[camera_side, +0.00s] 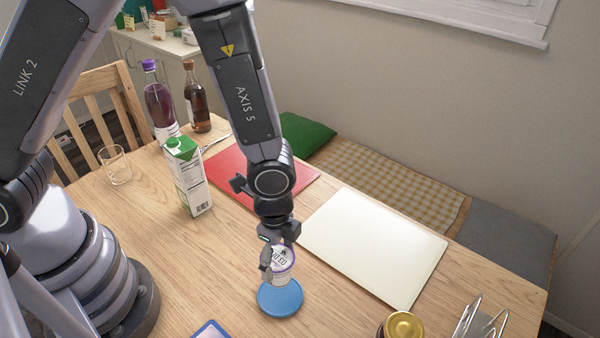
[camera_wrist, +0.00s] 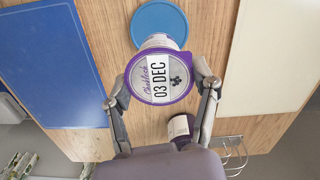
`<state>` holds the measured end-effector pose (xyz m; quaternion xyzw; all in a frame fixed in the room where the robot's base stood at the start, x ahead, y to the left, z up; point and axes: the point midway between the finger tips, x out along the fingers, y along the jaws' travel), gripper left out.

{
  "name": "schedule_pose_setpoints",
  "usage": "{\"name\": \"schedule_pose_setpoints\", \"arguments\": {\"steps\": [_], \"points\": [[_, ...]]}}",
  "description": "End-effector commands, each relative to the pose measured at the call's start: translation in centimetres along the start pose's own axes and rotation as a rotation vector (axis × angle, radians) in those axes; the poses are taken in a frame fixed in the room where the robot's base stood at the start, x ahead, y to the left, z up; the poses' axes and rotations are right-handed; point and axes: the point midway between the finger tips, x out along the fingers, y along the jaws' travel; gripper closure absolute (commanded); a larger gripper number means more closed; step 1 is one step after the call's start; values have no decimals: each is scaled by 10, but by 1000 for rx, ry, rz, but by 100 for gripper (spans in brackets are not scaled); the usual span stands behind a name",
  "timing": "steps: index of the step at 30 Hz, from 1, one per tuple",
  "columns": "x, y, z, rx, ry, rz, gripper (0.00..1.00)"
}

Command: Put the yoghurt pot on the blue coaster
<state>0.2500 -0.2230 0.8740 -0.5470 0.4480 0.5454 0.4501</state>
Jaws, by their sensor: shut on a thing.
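The yoghurt pot (camera_side: 283,272) is white with a purple rim and a lid marked "03 DEC". My gripper (camera_side: 277,262) is shut on it, and the fingers sit on either side of the pot in the wrist view (camera_wrist: 162,92). The blue coaster (camera_side: 280,298) is a round disc on the table. In the side view the pot overlaps the coaster's far part. In the wrist view the coaster (camera_wrist: 158,16) shows beyond the pot, partly hidden by it. I cannot tell whether the pot touches the coaster.
A white board (camera_side: 375,245) lies right of the coaster and a red board (camera_side: 228,172) behind. A gold-lidded jar (camera_side: 403,326) and a wire rack (camera_side: 478,318) stand front right. A blue-edged board (camera_side: 211,330) is at the front. A carton (camera_side: 188,178), bottles and a glass (camera_side: 116,165) stand left.

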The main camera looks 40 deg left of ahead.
Motion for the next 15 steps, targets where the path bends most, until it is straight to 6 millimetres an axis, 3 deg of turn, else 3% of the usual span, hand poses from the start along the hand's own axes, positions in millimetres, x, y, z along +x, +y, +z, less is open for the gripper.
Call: {"name": "schedule_pose_setpoints", "arguments": {"steps": [10, 15], "points": [[48, 0, 0, 0, -3, 1, 81], [60, 0, 0, 0, 1, 0, 81]]}}
